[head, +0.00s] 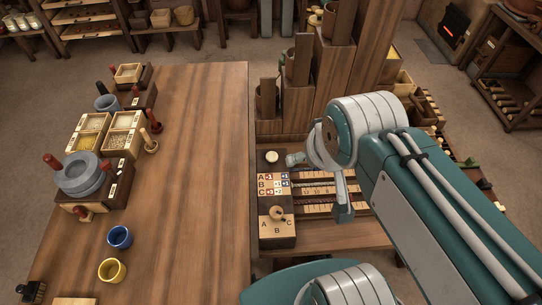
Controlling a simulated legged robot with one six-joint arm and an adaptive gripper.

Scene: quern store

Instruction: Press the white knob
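A small round off-white knob (272,156) sits at the far end of a dark wooden control panel, just right of the long table. Below it on the panel (263,170) are a lettered card (273,185) with A, B and C rows and a wooden dial (277,212) marked A, B, C. My gripper (342,212) is to the right of the panel, apart from the knob, partly hidden behind my own arm. Its fingers are too obscured to show whether they are open or shut. I see nothing held in it.
The long table (190,150) has a wide clear middle. A stone quern (83,174), sectioned grain boxes, a blue cup (119,237) and a yellow cup (112,270) stand along its left side. Stepped wooden blocks (318,85) rise behind the panel.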

